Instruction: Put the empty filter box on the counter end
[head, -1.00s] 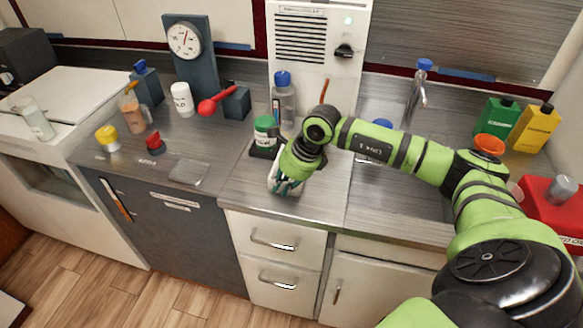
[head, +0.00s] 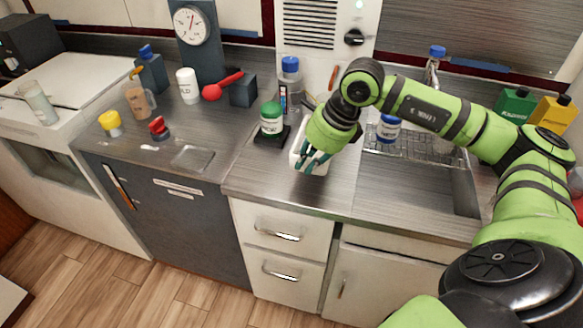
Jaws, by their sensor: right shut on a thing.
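A white open-topped box (head: 297,157), which looks like the filter box, is at my right gripper (head: 312,160) over the steel counter (head: 265,186), just right of the green-lidded jar. The right gripper points down, its fingers shut on the box's near side. The gripper and wrist hide much of the box, so I cannot see whether anything is inside. I cannot tell whether its base touches the counter. My left gripper is out of view.
The green-lidded jar (head: 271,118) stands on a dark base close to the box. A blue-lidded jar (head: 388,129) is by the wire rack (head: 425,147) at right. A red-topped item (head: 158,128) and yellow-topped item (head: 110,123) stand left. The front counter strip is clear.

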